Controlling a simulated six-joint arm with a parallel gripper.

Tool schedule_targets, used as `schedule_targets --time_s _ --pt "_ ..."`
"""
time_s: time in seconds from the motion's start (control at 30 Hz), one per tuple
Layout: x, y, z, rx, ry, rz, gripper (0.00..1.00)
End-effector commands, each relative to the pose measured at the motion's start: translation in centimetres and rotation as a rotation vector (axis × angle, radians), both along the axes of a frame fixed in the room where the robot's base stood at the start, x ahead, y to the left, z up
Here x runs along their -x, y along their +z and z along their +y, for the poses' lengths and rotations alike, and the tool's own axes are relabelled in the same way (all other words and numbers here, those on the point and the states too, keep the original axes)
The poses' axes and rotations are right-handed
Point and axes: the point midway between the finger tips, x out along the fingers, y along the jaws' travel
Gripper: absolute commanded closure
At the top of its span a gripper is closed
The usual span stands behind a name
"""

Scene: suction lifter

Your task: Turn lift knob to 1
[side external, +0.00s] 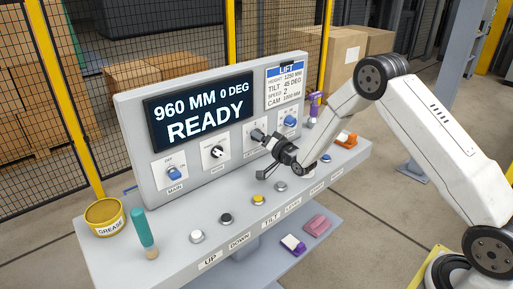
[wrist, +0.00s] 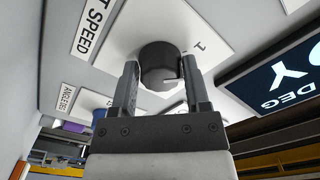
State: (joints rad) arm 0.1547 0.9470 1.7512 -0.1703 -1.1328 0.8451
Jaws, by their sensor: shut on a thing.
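The lift knob (wrist: 158,66) is a dark round knob on a white plate in the wrist view. A "1" is printed near its edge, and a label ending in "T SPEED" stands beside the plate. A pale pointer mark shows low on the knob. My gripper (wrist: 158,82) has one finger on each side of the knob and is shut on it. In the side external view my gripper (side external: 262,150) is at the third plate of the upright panel and hides most of that knob. Where the pointer sits exactly is hard to tell.
The display (side external: 200,112) reads 960 MM, 0 DEG, READY. A blue knob (side external: 173,173), a black mode knob (side external: 216,152) and another blue knob (side external: 290,121) flank the work. Push buttons, a grease tin (side external: 104,216) and a teal-handled tool (side external: 144,228) stand on the console.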

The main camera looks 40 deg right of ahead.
Motion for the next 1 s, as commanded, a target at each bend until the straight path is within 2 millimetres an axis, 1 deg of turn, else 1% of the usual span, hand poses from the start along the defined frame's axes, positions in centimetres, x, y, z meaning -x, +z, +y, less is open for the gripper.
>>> schedule_targets --time_s 0.17,0.53,0.9,0.93,0.97,1.0 --pt "0.0 -0.01 -0.04 0.035 0.0 0.0 0.99" --pt "-0.05 0.0 -0.06 0.24 0.001 -0.001 0.99" --pt "-0.07 0.02 -0.07 0.267 0.0 -0.001 0.99" --pt "-0.07 0.02 -0.07 0.267 0.0 -0.001 0.37" --pt "-0.07 0.02 -0.06 0.267 0.0 -0.001 0.27" --pt "-0.07 0.02 -0.06 0.266 0.0 -0.001 0.15"
